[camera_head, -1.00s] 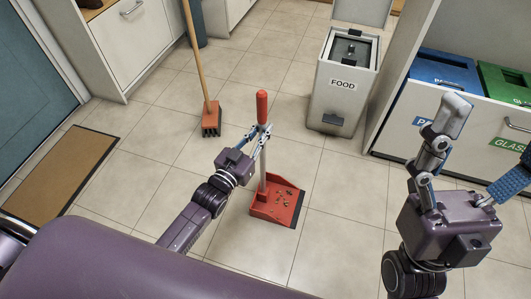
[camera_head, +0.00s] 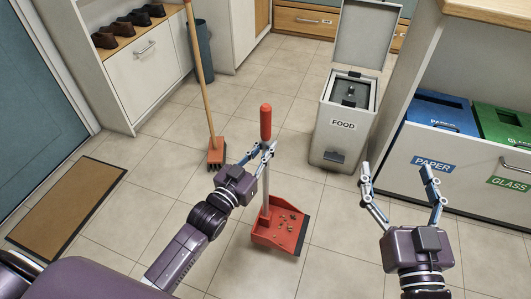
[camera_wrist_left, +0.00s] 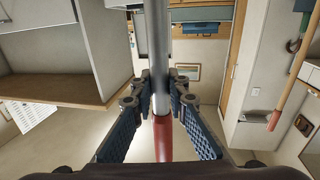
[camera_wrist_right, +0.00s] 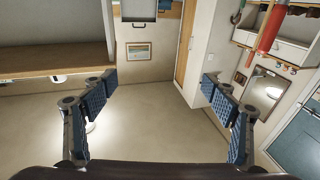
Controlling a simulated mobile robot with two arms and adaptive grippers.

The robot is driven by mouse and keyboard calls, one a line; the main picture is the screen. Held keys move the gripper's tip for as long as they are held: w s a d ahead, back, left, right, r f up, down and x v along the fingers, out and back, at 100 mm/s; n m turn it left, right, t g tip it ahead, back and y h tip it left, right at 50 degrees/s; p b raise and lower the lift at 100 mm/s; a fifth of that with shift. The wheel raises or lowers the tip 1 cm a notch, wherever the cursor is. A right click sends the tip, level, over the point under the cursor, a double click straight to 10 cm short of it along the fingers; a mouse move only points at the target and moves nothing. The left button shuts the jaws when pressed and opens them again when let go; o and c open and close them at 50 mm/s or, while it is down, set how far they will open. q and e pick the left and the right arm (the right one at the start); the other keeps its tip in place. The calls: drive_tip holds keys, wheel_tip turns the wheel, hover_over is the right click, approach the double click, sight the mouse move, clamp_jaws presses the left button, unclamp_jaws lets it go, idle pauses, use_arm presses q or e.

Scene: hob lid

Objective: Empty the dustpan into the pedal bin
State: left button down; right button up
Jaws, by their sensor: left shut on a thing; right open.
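The red dustpan (camera_head: 278,232) has a long upright pole with a red grip (camera_head: 266,122). Several small bits of debris (camera_head: 287,218) lie in its pan, which is at or near floor level; I cannot tell if it touches. My left gripper (camera_head: 262,150) is shut on the pole just below the red grip; the pole (camera_wrist_left: 158,50) also shows between its fingers in the left wrist view. The pedal bin (camera_head: 345,122), marked FOOD, stands beyond and to the right, with its lid (camera_head: 363,38) raised. My right gripper (camera_head: 400,172) is open and empty, right of the dustpan.
A broom (camera_head: 215,150) stands left of the dustpan. A cabinet with a blue PAPER bin (camera_head: 440,112) and a green GLASS bin (camera_head: 505,125) is at the right. A brown mat (camera_head: 68,205) lies at the left. Tiled floor between dustpan and pedal bin is clear.

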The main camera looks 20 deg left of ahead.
sight(263, 125)
use_arm(q)
wheel_tip(263, 125, up, 5)
drive_tip(key=shift+f+p, duration=0.1)
drive_tip(key=shift+p, duration=0.65)
wheel_tip(263, 125, up, 5)
drive_tip(key=shift+f+p, duration=0.2)
drive_tip(key=shift+p, duration=0.6)
use_arm(e)
drive_tip(key=s+d+f+g+h, duration=0.1)
drive_tip(key=s+f+g, duration=0.3)
drive_tip(key=f, duration=0.4)
drive_tip(key=s+d+f+g+h, duration=0.2)
drive_tip(key=s+d+f+g, duration=0.1)
drive_tip(key=f, duration=0.6)
drive_tip(key=s+g, duration=0.1)
drive_tip(key=g, duration=0.1)
drive_tip(key=shift+s+d+f+m+g, duration=0.2)
drive_tip(key=shift+d+m+g, duration=0.1)
drive_tip(key=shift+g, duration=0.1)
drive_tip(key=shift+r, duration=0.1)
